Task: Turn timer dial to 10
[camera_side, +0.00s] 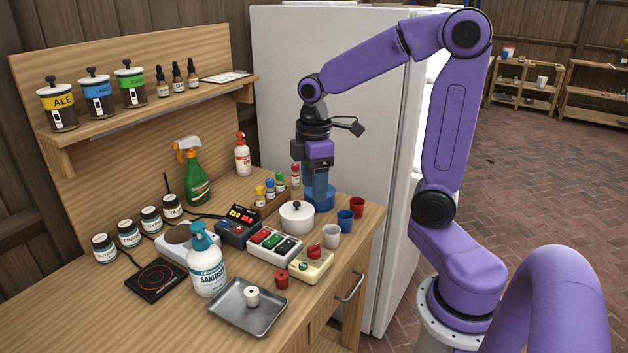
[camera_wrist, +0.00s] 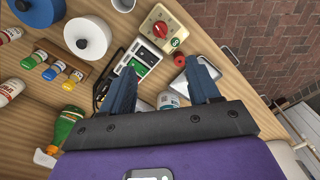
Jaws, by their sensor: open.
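The timer is a cream box (camera_side: 305,272) with a red dial (camera_side: 314,250) on top, near the table's front edge in the side view. In the wrist view the timer (camera_wrist: 176,44) is near the top centre, with its red dial (camera_wrist: 160,29) facing the camera. The numbers are too small to read.
Close around stand a white lidded pot (camera_side: 296,217), a white cup (camera_side: 331,236), a blue cup (camera_side: 345,220), a red cup (camera_side: 357,207) and a switch box (camera_side: 262,252). A metal tray (camera_side: 235,318) lies front left.

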